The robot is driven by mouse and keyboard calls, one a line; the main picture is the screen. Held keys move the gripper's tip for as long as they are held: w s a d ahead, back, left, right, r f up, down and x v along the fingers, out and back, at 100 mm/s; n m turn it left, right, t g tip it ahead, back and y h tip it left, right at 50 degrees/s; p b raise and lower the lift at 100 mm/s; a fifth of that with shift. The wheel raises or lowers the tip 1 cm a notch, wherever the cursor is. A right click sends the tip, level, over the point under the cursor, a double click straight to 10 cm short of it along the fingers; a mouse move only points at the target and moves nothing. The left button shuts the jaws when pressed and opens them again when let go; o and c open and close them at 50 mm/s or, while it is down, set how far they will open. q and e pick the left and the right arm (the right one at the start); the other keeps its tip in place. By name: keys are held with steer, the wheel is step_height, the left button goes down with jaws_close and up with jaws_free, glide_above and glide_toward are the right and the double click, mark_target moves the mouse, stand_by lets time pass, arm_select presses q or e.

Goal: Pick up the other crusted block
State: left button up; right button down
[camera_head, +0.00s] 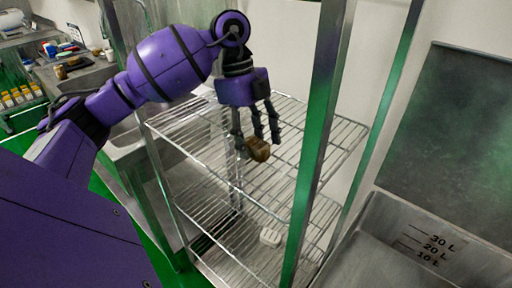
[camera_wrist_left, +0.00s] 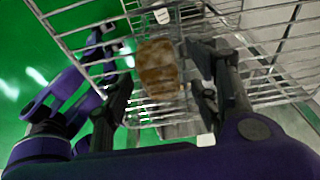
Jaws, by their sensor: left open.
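A brown crusted block (camera_head: 258,150) is at the upper wire shelf (camera_head: 315,160) in the head view, directly below my left gripper (camera_head: 257,138). My left gripper points down with its fingers spread. In the left wrist view the block (camera_wrist_left: 158,68) shows as a rough brown piece between the two open fingers (camera_wrist_left: 160,100), nearer the left finger, with gaps on both sides. Part of the block is hidden behind a finger in the head view. Only one crusted block is clearly seen.
Metal posts (camera_head: 318,130) frame the rack close to my left arm. A small white object (camera_head: 270,237) lies on a lower shelf. A sink (camera_head: 130,140) stands behind on the left, and a metal container with litre marks (camera_head: 400,255) is at lower right.

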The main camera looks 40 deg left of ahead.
arm_select(q)
steer(key=shift+c, duration=0.2)
steer(key=c, duration=1.3)
steer(key=shift+o, duration=0.2)
